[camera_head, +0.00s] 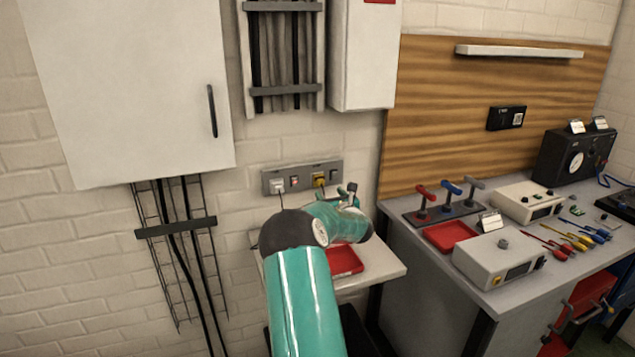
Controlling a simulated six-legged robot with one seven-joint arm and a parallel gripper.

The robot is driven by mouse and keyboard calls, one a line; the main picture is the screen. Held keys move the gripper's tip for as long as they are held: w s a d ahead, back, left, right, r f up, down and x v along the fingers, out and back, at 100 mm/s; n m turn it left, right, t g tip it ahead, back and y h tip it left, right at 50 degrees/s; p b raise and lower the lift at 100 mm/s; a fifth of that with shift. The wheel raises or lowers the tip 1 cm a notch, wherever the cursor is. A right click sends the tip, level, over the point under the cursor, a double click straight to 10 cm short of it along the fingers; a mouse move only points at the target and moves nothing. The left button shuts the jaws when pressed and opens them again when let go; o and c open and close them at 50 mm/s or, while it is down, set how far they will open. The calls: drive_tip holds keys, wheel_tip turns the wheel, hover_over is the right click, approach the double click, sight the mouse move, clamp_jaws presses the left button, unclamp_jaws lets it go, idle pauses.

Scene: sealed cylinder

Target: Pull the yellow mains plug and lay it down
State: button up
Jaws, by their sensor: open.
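The yellow mains plug (319,179) sits in the grey socket strip (302,176) on the white brick wall. A white plug (277,186) sits in the same strip to its left, with a dark cable hanging down. My gripper (347,190) is open at the end of my teal arm, just below and to the right of the yellow plug in the picture. It looks apart from the plug, and its jaws are small here. A red tray (345,261) lies on the small white shelf (385,270) below the strip, partly hidden by my arm.
A white cabinet (125,85) and a cable tray (285,50) are on the wall at left and above.

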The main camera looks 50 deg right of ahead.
sight(321, 183)
drive_tip(key=shift+x, duration=4.4)
drive_tip(key=shift+c, duration=0.2)
drive_tip(key=c, duration=1.3)
drive_tip(key=shift+v, duration=2.95)
